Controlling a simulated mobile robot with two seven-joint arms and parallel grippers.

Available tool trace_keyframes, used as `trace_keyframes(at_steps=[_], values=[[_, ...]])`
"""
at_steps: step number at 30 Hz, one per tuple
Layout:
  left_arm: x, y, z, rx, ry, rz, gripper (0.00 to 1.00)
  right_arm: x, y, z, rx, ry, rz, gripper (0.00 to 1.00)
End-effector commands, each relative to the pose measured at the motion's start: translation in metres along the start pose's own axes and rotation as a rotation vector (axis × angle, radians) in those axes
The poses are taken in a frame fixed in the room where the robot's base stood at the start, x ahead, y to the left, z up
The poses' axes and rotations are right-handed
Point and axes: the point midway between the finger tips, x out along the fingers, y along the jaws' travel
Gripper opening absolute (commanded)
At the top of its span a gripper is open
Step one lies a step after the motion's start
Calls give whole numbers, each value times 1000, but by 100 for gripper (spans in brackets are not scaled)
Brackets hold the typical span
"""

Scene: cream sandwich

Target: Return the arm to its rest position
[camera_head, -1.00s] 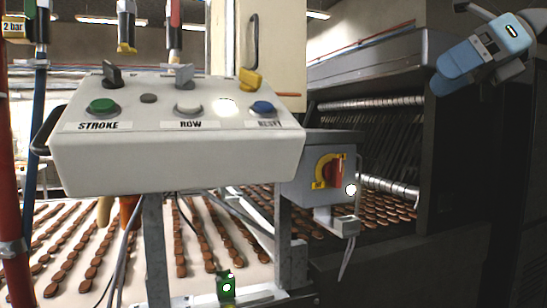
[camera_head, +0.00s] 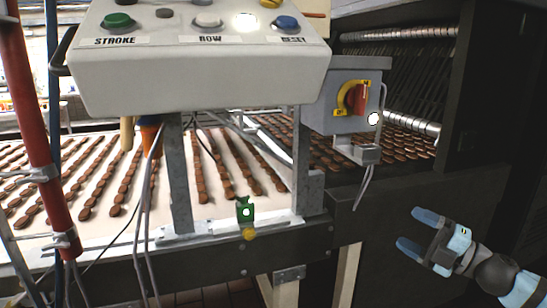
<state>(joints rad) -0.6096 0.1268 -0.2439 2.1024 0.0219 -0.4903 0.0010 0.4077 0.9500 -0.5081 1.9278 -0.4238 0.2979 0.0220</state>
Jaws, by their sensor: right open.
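My right gripper (camera_head: 418,232) is at the lower right, with blue fingers spread apart and nothing between them. It points left and hangs in front of the dark machine side, apart from the panel and the switch box. My right arm comes in from the lower right corner. My left gripper is not in view.
A white control box (camera_head: 200,75) with green, white and blue buttons stands at upper left. A grey box (camera_head: 335,100) with a red and yellow rotary switch (camera_head: 357,98) is right of it. Rows of brown biscuits lie on the pale conveyor (camera_head: 60,205). A red pipe (camera_head: 40,130) stands at left.

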Motion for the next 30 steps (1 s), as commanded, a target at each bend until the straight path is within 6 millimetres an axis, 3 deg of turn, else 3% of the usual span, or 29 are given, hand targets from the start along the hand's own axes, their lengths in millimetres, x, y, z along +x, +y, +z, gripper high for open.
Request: trace_keyframes(at_steps=[1, 8, 12, 15, 21, 28, 30], values=[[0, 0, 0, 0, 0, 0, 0, -16, -30, 0, 75, -63, -23, 72], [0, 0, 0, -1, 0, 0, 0, -93, -140, -7, 368, -373, -145, 72], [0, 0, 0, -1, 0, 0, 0, -152, -203, -27, 528, -566, -253, 72], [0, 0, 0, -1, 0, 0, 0, -192, -238, -44, 618, -686, -332, 72], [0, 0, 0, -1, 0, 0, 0, -256, -284, -79, 742, -863, -465, 72], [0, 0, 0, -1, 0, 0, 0, -318, -318, -121, 844, -1022, -607, 72], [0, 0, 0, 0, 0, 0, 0, -305, -323, -128, 890, -1023, -561, 72]])
